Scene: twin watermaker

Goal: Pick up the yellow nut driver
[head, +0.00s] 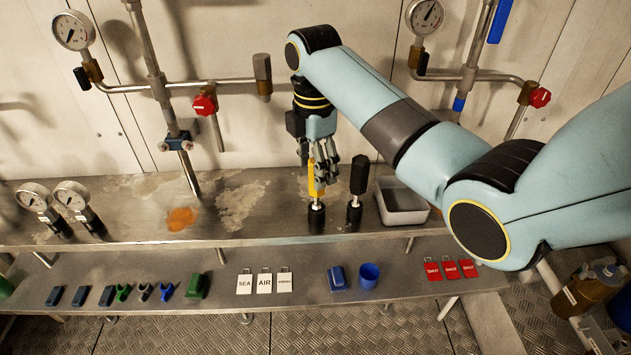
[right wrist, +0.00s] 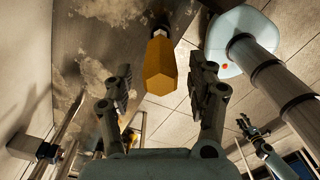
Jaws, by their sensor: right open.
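The yellow nut driver (head: 312,181) stands upright on the steel bench, its lower end in a dark round base. In the right wrist view its yellow hexagonal handle (right wrist: 161,66) shows between the fingers, with gaps on both sides. My right gripper (head: 322,165) is open around the handle from above and partly hides it. In the right wrist view the fingers of my right gripper (right wrist: 160,88) are apart and hold nothing. What looks like my left gripper (right wrist: 252,130) is small at the right of that view; its jaws are unclear.
A black-handled driver (head: 358,175) stands close on the right, with a grey open tray (head: 404,218) beyond it. Pipes with gauges and red-handled valves (head: 205,105) line the wall. A lower shelf (head: 215,303) holds tags, a blue cup and small parts.

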